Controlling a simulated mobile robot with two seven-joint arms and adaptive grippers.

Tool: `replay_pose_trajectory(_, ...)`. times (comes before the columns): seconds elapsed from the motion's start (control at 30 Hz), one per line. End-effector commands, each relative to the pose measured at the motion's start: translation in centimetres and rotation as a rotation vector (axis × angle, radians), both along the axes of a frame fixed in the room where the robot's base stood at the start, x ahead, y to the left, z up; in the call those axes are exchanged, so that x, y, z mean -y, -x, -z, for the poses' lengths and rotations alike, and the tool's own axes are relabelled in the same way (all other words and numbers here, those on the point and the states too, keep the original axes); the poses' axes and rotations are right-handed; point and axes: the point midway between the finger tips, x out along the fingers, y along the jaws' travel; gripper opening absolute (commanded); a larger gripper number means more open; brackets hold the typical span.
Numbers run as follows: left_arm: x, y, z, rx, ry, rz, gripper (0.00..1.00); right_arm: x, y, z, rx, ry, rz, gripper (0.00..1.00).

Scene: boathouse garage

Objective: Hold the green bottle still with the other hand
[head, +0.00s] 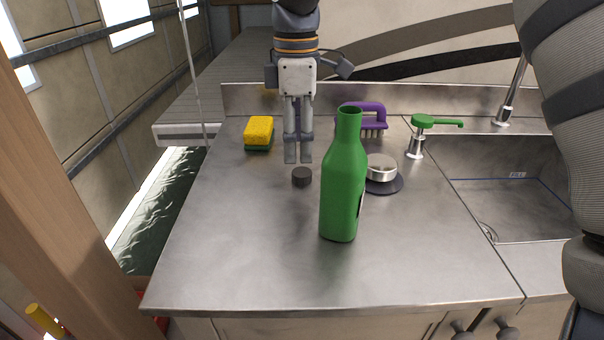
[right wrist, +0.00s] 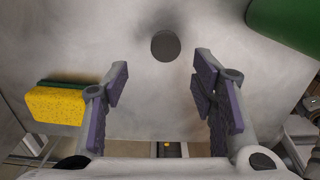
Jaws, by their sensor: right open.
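The green bottle (head: 342,185) stands upright and uncapped on the steel counter, right of and nearer than my right gripper in the head view. Part of its green side (right wrist: 289,24) shows at the top right of the right wrist view. My right gripper (head: 298,160) points down over the counter, apart from the bottle. In the right wrist view its jaws (right wrist: 163,100) are open with nothing between them. A small dark round cap (head: 302,177) lies on the counter left of the bottle, and shows beyond the fingers in the wrist view (right wrist: 165,45). My left gripper is out of view.
A yellow and green sponge (head: 258,132) lies left of the gripper. A purple brush (head: 374,119) and a silver round object on a dark disc (head: 384,184) lie behind the bottle. A green-topped dispenser (head: 417,140) stands beside the sink (head: 515,195). The counter's front left is clear.

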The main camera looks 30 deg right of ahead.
Motion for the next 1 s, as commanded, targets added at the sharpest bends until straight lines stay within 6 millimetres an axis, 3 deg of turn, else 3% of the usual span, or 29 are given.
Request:
replay_pose_trajectory(0.13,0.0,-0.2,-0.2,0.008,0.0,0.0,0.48,0.0,0.3,0.8,-0.001,0.0,0.0,0.52)
replay_pose_trajectory(0.4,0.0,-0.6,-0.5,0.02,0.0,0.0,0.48,-0.1,0.8,4.8,0.001,0.0,0.0,0.52)
replay_pose_trajectory(0.77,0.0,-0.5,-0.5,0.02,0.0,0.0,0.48,-0.1,0.8,5.1,0.001,0.0,0.0,0.52)
replay_pose_trajectory(0.97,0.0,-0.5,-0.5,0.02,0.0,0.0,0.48,-0.1,0.8,5.1,0.001,0.0,0.0,0.19)
replay_pose_trajectory(1.0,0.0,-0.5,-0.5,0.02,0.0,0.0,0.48,-0.1,0.8,5.1,0.001,0.0,0.0,0.19)
